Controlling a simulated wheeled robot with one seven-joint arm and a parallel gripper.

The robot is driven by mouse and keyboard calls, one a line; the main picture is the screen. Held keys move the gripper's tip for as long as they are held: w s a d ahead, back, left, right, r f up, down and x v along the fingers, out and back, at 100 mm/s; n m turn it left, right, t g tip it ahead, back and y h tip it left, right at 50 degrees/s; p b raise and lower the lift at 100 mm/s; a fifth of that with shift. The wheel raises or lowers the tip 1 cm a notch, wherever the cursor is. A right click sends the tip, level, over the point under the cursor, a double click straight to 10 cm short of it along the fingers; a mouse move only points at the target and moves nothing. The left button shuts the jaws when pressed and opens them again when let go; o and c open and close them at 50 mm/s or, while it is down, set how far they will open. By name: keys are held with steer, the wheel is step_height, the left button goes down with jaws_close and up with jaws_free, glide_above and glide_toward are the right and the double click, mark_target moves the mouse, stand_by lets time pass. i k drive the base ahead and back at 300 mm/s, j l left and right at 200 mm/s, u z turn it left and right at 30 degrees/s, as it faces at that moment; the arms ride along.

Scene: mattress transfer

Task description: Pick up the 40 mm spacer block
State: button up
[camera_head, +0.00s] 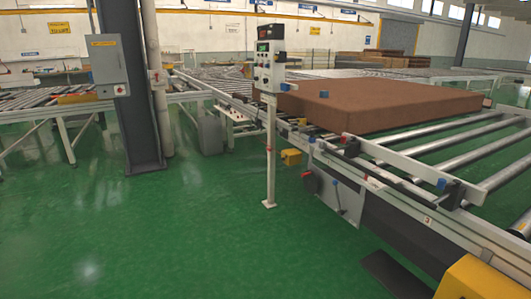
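I cannot make out for certain which thing, if any, in the head view is the 40 mm spacer block. Another small blue piece (441,184) sits on the conveyor frame at the right. A yellow block-like part (291,157) is at the conveyor's side, low behind the control post. They are too small to identify. My gripper is not in view.
A roller conveyor (450,141) runs along the right, carrying the slab. A control post (270,150) stands before it. A dark column (126,110) with a grey cabinet (108,66) stands left. A yellow part (485,280) is near right. Green floor (170,240) is open in front.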

mark_target(324, 94)
steer(key=i+j+u, duration=0.2)
steer(key=i, duration=0.75)
steer(key=i+u, duration=0.2)
steer(key=i, duration=0.7)
steer(key=i+j+z, duration=0.1)
steer(key=i, duration=1.7)
